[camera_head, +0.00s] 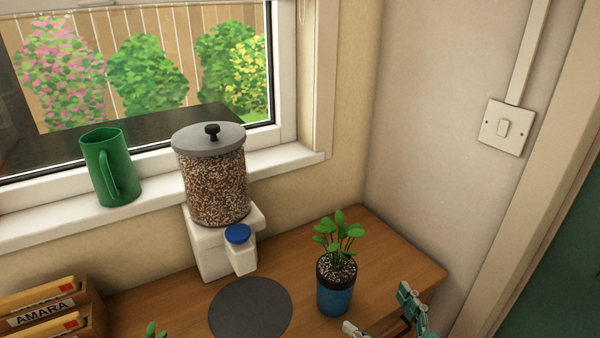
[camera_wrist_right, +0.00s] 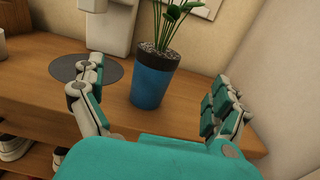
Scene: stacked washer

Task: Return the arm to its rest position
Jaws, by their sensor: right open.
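My right gripper (camera_head: 385,318) shows at the bottom edge of the head view, just in front of the table's right part. In the right wrist view, my right gripper (camera_wrist_right: 155,105) has its two fingers spread wide with nothing between them. A blue pot with a green plant (camera_head: 335,285) stands upright on the table beyond the fingers. The pot also shows in the right wrist view (camera_wrist_right: 150,85), apart from both fingers. My left gripper is in neither view.
The wooden table (camera_head: 400,255) holds a dark round mat (camera_head: 250,308), a white dispenser with a grain-filled jar (camera_head: 213,185), and a file box (camera_head: 45,305) at the left. A green jug (camera_head: 110,168) stands on the windowsill. A wall with a light switch (camera_head: 503,127) is at the right.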

